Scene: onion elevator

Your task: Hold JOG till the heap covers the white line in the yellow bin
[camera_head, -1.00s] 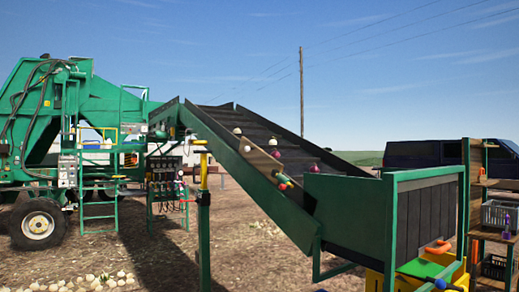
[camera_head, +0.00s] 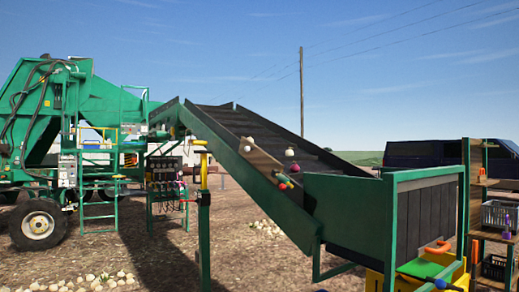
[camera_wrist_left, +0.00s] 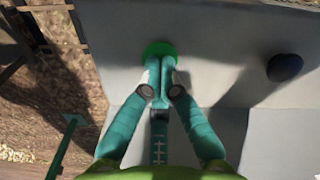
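In the left wrist view, my left gripper (camera_wrist_left: 160,92) has its teal fingers brought together, with the tips over a round green button (camera_wrist_left: 159,48) on a grey panel. The fingers overlap the button's lower edge; contact is hard to tell. In the head view, the sloping dark belt (camera_head: 262,122) carries a few onions, including a pale onion (camera_head: 290,152) near its middle. The yellow bin (camera_head: 374,282) shows only as a small part at the bottom, largely behind green framing. Its white line and any heap inside are hidden. My right gripper is in neither view.
A dark round knob (camera_wrist_left: 285,67) sits right of the button. A green machine (camera_head: 70,125) stands at the left, with loose onions (camera_head: 90,282) on the ground. A shelf with a grey crate (camera_head: 497,215) is at the right. A yellow-topped post (camera_head: 203,170) stands before the belt.

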